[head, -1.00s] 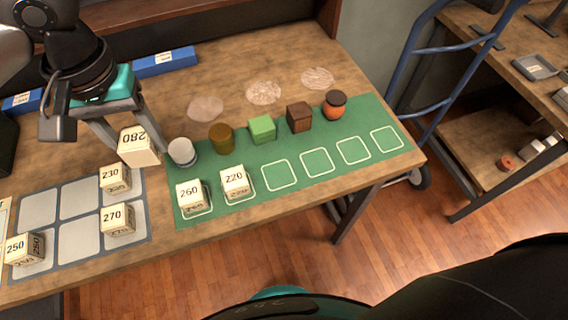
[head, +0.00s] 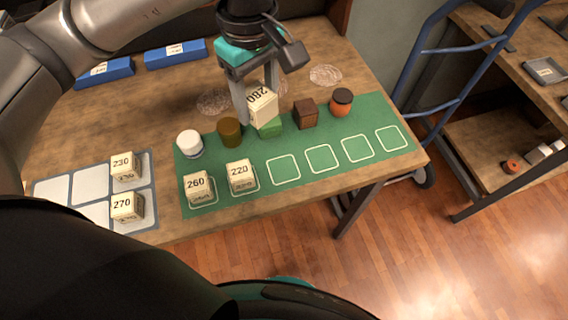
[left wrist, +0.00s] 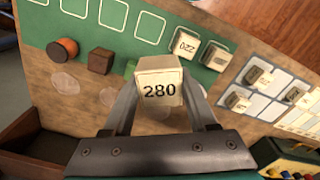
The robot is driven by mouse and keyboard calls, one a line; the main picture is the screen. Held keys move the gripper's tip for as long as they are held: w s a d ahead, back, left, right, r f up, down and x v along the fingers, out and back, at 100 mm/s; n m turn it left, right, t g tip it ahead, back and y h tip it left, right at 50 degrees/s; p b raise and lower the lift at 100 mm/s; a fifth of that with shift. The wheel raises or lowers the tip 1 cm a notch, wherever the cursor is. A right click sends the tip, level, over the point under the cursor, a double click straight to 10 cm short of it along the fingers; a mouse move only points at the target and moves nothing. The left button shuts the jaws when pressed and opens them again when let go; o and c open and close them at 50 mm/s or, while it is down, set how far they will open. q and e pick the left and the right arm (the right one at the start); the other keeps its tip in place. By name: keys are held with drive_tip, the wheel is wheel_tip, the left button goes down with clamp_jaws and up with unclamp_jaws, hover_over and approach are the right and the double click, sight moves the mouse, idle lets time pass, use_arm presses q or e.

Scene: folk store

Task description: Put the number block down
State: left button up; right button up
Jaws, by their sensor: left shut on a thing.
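My left gripper (head: 257,98) is shut on the 280 number block (head: 262,105), a cream cube, and holds it in the air over the green cube's place on the green mat. The block's 280 face shows in the left wrist view (left wrist: 159,89). The green mat (head: 300,133) has a front row of white-outlined squares. The 260 block (head: 197,187) and the 220 block (head: 241,177) stand on the two leftmost squares; the squares to their right are empty. Behind the squares stand a white cylinder (head: 189,143), an olive cylinder (head: 230,131), a partly hidden green cube (head: 269,128), a brown cube (head: 305,113) and an orange-black cylinder (head: 341,101).
The grey grid tray (head: 94,187) at the left holds the 230 block (head: 124,167) and the 270 block (head: 126,206). Blue boxes (head: 175,53) lie at the back. A blue hand truck (head: 407,90) stands right of the table.

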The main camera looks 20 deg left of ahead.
sight(272, 97)
use_arm(q)
drive_tip(key=n, duration=0.4)
drive_tip(key=shift+d+r, duration=0.25)
drive_tip(key=n, duration=0.2)
drive_tip(key=n+p, duration=0.1)
drive_tip(key=shift+d+r+n, duration=0.2)
drive_tip(key=shift+d+n, duration=0.05)
drive_tip(key=shift+n, duration=0.05)
drive_tip(key=n, duration=0.4)
drive_tip(key=d+n+p, duration=0.1)
drive_tip(key=n, duration=0.2)
drive_tip(key=shift+r, duration=0.3)
drive_tip(key=n, duration=0.4)
drive_tip(key=shift+w+d+r, duration=0.1)
drive_tip(key=shift+d+r, duration=0.05)
drive_tip(key=shift+d, duration=0.05)
drive_tip(key=f+n, duration=0.4)
drive_tip(key=d+f+n, duration=0.1)
drive_tip(key=f+n, duration=0.3)
drive_tip(key=f, duration=0.1)
drive_tip(key=f+n+b, duration=0.1)
drive_tip(key=f+n, duration=0.3)
drive_tip(key=shift+d+f, duration=0.25)
drive_tip(key=shift+f, duration=0.1)
drive_tip(key=shift+f+b, duration=0.45)
drive_tip(key=shift+f, duration=2.2)
drive_tip(key=shift+f, duration=0.1)
